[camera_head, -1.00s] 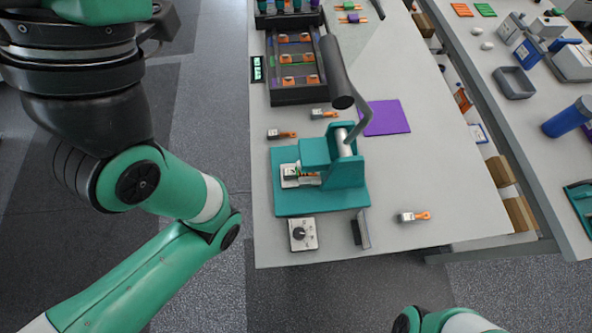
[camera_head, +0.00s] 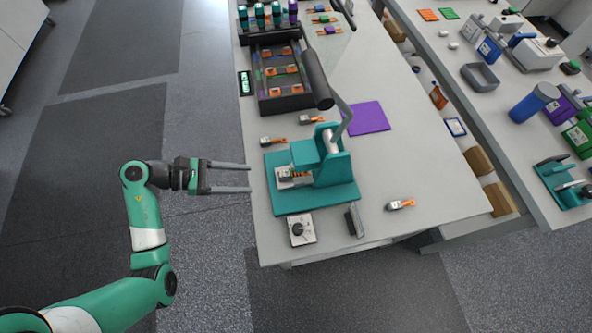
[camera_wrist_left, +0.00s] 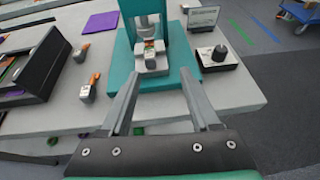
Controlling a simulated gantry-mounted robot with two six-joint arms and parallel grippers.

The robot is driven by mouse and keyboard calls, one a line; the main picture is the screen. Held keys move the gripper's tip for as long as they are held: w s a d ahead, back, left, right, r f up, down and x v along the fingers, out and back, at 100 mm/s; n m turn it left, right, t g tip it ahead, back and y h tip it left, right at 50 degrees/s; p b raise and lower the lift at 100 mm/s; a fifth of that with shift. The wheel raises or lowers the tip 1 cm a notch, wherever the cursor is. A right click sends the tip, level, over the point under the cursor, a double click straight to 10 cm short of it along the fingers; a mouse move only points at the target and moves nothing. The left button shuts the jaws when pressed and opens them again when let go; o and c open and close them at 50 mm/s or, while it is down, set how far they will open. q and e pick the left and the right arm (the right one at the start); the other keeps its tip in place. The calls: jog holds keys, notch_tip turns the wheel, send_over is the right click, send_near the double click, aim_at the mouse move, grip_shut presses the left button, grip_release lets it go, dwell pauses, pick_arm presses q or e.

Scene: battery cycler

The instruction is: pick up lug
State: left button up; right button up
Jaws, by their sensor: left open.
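Small grey lugs with orange ends lie on the bench. One lug (camera_head: 271,141) is near the left edge, another lug (camera_head: 311,119) is behind it, and a third lug (camera_head: 400,204) is at the front right. A teal lever press (camera_head: 335,170) stands between them, with a small metal and orange piece (camera_head: 291,177) on its bed. My left gripper (camera_head: 250,178) is open and empty at the bench's left edge, pointing at the press. In the left wrist view its jaws (camera_wrist_left: 160,85) face the press base, and two lugs (camera_wrist_left: 88,88) (camera_wrist_left: 80,52) lie to the left.
A black tray (camera_head: 270,104) with orange pieces stands behind the lugs. A purple mat (camera_head: 367,118) lies behind the press. A dial box (camera_head: 300,229) and a small upright plate (camera_head: 354,220) stand in front of it. The bench's right front is mostly clear.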

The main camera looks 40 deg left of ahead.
aim_at(279, 175)
pick_arm(q)
jog(key=shift+n+t+y, duration=0.3)
jog(key=shift+n+y, duration=0.1)
jog(key=x, duration=0.3)
jog(key=a+b+x, duration=0.1)
jog(key=x, duration=0.1)
jog(key=shift+w+d+f, duration=0.1)
jog(key=shift+w+f, duration=0.1)
jog(key=shift+w, duration=0.15)
jog(key=b+x, duration=0.1)
jog(key=x, duration=0.4)
jog(key=shift+f, duration=0.15)
grip_shut()
